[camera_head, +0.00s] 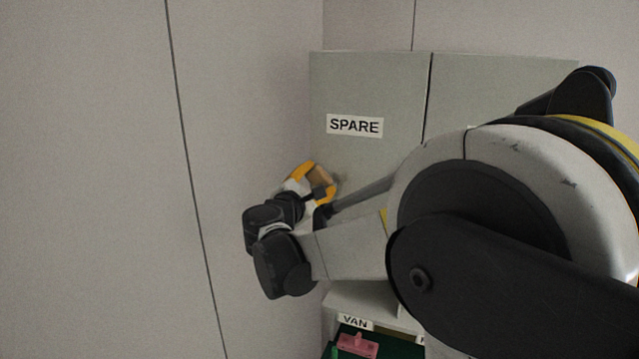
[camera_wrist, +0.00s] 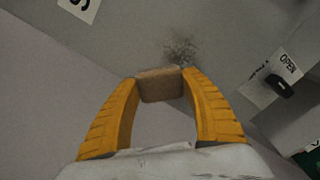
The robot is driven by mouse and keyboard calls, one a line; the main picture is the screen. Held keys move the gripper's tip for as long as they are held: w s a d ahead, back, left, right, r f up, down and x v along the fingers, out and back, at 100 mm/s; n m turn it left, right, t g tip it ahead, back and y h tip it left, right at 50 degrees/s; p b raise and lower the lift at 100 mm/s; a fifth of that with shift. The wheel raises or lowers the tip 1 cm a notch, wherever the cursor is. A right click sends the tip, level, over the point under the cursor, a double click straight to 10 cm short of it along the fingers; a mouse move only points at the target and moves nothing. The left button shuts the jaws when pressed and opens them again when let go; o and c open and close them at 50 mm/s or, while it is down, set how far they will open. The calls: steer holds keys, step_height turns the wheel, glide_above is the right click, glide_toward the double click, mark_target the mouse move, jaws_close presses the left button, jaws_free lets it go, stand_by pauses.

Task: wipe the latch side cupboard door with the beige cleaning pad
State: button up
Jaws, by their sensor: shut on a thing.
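The beige cleaning pad (camera_wrist: 160,84) is held between the yellow fingers of my gripper (camera_wrist: 162,100) in the wrist view. In the head view my gripper (camera_head: 318,185) and the pad (camera_head: 322,177) are at the lower left of the grey cupboard door marked SPARE (camera_head: 340,90). In the wrist view a dark speckled smudge (camera_wrist: 180,49) is on the grey door surface (camera_wrist: 125,40), just beyond the pad's upper edge. I cannot tell whether the pad touches the door. The other cupboard door (camera_head: 490,85) is partly hidden by my arm.
An OPEN label (camera_wrist: 288,64) and a dark knob-like latch (camera_wrist: 280,87) are right of the pad. Plain wall panels (camera_head: 250,80) stand close on the left. Below the cupboard are a VAN label (camera_head: 355,321) and a pink object (camera_head: 358,344) on a green surface.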

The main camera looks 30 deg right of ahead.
steer(key=shift+s+d, duration=2.4)
steer(key=shift+s, duration=0.6)
steer(key=shift+w+a+b, duration=0.35)
steer(key=shift+w+a, duration=0.45)
steer(key=shift+w, duration=0.2)
steer(key=shift+w+a+b, duration=0.3)
steer(key=shift+w+a, duration=0.5)
steer(key=shift+w, duration=0.25)
steer(key=shift+w+a+b, duration=0.35)
steer(key=shift+w+a, duration=0.45)
steer(key=shift+w, duration=0.2)
steer(key=shift+v, duration=2.9)
steer(key=v, duration=0.3)
